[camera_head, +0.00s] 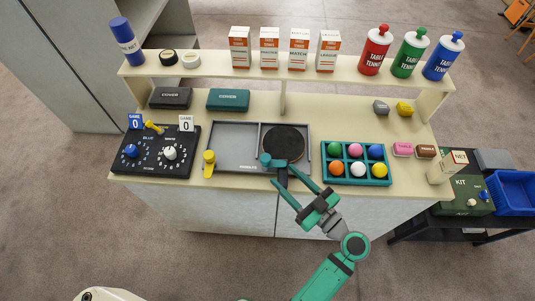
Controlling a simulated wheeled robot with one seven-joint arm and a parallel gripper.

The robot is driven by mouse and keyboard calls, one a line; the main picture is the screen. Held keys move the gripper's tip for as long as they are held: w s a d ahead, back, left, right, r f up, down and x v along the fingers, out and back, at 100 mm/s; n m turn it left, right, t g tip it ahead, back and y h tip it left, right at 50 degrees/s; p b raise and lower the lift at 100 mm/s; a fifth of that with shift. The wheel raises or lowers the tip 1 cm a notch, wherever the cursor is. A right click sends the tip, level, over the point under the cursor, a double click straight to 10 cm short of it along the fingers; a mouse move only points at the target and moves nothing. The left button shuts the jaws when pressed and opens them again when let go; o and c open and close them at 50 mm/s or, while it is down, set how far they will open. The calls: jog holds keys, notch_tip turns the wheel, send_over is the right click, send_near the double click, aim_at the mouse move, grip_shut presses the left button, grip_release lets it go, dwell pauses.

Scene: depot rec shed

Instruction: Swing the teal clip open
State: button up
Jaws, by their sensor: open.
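The teal clip (267,159) is at the front edge of the grey tray (235,137), by the lower left of the black round paddle (283,143). Its teal arm lies sideways over the tray, with a rounded end to the left. A dark upright part below it is partly hidden by my gripper. My gripper (282,175) is open at the counter's front edge, its two teal fingers pointing up and left towards the clip. One finger is on each side of the dark part; I cannot tell whether they touch it.
A yellow clip (209,158) stands at the tray's left front corner. A black scoreboard panel (150,160) is to the left. A teal ball tray (330,180) with coloured balls is close on the right. A raised shelf (215,72) with boxes and bottles runs behind.

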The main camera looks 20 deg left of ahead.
aim_at(269, 163)
jog(key=x, duration=0.9)
jog(key=shift+a, duration=0.35)
jog(key=c, duration=1.1)
jog(key=shift+o, duration=0.2)
